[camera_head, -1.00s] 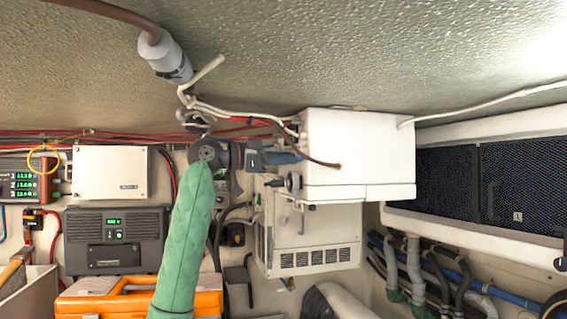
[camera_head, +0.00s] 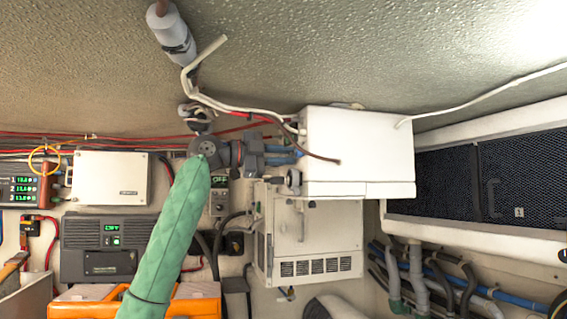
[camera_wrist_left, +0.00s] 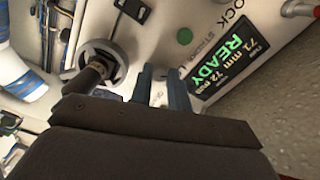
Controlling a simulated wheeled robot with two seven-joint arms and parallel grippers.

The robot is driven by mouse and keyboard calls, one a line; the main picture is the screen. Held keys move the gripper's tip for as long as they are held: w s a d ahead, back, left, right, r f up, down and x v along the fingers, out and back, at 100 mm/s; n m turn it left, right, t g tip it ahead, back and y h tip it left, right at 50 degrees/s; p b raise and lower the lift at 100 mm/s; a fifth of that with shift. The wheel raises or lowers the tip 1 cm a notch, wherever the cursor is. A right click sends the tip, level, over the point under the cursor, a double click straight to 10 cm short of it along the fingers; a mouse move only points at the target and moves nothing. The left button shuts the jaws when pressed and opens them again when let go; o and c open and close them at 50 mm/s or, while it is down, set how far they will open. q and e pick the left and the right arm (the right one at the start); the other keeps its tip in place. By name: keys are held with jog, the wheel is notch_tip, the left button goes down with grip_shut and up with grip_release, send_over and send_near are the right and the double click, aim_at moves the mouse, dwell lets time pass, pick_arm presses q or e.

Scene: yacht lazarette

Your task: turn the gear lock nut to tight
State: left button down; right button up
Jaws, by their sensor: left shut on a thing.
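The white box (camera_head: 345,150) sits at the centre of the head view. My left arm, in a green sleeve, reaches up to its left side. My left gripper (camera_head: 285,154) points right, with its blue-grey fingertips at the box's left face. In the left wrist view, its two fingers (camera_wrist_left: 162,82) are close together beside a panel with LOCK lettering and a green READY display (camera_wrist_left: 230,68). They are shut on a small pale piece between them, which I take to be the gear lock nut; it is mostly hidden, and its angle cannot be told. My right gripper is out of view.
A grey handwheel with a dark knob (camera_wrist_left: 95,72) is close to the fingers. White cables (camera_head: 215,106) and a grey connector (camera_head: 172,38) hang above the gripper. A vented pale unit (camera_head: 310,240) is below the box. An orange case (camera_head: 195,305) stands lower left.

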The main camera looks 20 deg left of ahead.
pick_arm(q)
jog(key=m+b, duration=0.1)
jog(key=m, duration=0.2)
jog(key=shift+f+m, duration=0.1)
jog(key=shift+m, duration=1.9)
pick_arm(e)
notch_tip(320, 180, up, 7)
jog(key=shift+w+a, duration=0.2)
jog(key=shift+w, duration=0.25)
pick_arm(q)
jog(key=shift+f, duration=0.1)
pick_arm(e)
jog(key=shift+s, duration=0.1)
pick_arm(q)
jog(key=c, duration=1.3)
grip_release()
jog(key=shift+c, duration=0.2)
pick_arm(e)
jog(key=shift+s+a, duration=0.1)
pick_arm(q)
jog(key=shift+s+a+b, duration=0.1)
jog(key=shift+b, duration=0.2)
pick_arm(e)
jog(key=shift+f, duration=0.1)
